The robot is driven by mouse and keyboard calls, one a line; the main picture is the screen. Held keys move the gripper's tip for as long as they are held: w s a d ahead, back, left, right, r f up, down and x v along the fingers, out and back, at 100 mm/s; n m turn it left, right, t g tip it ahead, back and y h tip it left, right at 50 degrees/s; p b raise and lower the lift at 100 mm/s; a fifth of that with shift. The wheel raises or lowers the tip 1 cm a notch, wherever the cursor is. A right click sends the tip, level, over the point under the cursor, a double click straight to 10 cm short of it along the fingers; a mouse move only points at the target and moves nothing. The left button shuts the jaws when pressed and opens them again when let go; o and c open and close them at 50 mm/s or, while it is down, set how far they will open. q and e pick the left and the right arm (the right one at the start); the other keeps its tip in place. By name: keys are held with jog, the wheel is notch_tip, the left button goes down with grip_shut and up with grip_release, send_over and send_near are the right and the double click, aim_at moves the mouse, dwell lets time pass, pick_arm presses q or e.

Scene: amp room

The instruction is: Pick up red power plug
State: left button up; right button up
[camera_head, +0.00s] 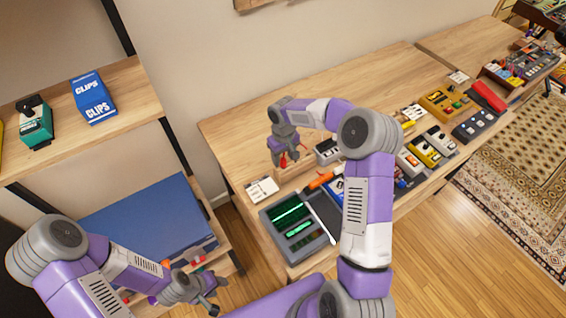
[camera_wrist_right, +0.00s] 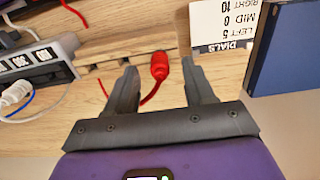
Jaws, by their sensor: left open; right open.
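The red power plug (camera_wrist_right: 160,66) shows in the right wrist view, with its red cord curving down toward the left. It lies between the two open fingers of my right gripper (camera_wrist_right: 160,82), nearer the right finger, with no clear contact. In the head view the red plug (camera_head: 284,161) is a small red spot just below my right gripper (camera_head: 284,158), over the wooden table (camera_head: 235,135). My left gripper (camera_head: 197,290) is open at the lower left, in front of the shelf and far from the plug.
A power strip (camera_wrist_right: 35,75) with white plugs sits left of the plug in the right wrist view. A "DIALS" card (camera_wrist_right: 222,22) and a dark blue object (camera_wrist_right: 285,45) are at the right. The table's back is clear.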

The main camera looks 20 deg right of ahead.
aim_at(283, 158)
notch_tip(283, 158, down, 3)
jog(key=shift+f, duration=0.2)
jog(key=shift+w, duration=0.1)
grip_shut()
jog(key=shift+r, duration=0.1)
